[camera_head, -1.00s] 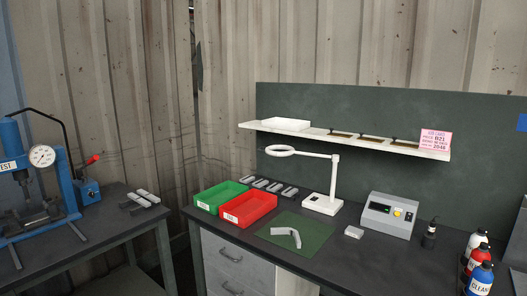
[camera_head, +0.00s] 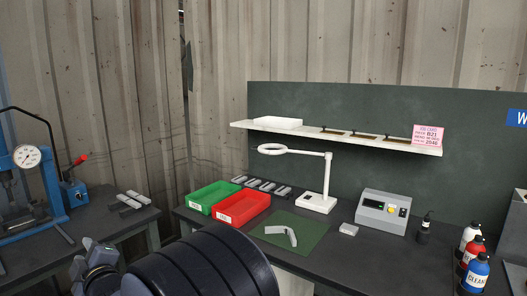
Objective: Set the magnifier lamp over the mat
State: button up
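The white magnifier lamp (camera_head: 327,180) stands upright on its square base at the back of the bench. Its arm reaches left and its ring head (camera_head: 272,149) hangs above the area behind the red bin, left of the mat's middle. The green mat (camera_head: 312,229) lies flat on the bench in front of the lamp, with a bent grey pipe piece (camera_head: 280,235) on it. My gripper (camera_head: 95,262) shows at the lower left, beside a large black ribbed part of my arm. It is apart from the lamp and mat, and its finger opening is unclear.
A green bin (camera_head: 209,197) and a red bin (camera_head: 243,209) stand left of the mat. A shelf (camera_head: 390,144) runs above the lamp. A grey control box (camera_head: 382,211), a small white block (camera_head: 348,229) and bottles (camera_head: 476,270) stand right. A blue press (camera_head: 30,190) is far left.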

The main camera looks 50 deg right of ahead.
aim_at(328, 156)
jog(key=i+l+z, duration=0.1)
jog(key=z, duration=0.35)
jog(key=i+z, duration=0.3)
jog(key=z, duration=0.15)
jog(key=i+z, duration=0.25)
jog(key=z, duration=0.15)
jog(key=i+j+z, duration=0.1)
jog(key=z, duration=0.35)
jog(key=i+j+z, duration=0.25)
jog(key=i+j, duration=0.9)
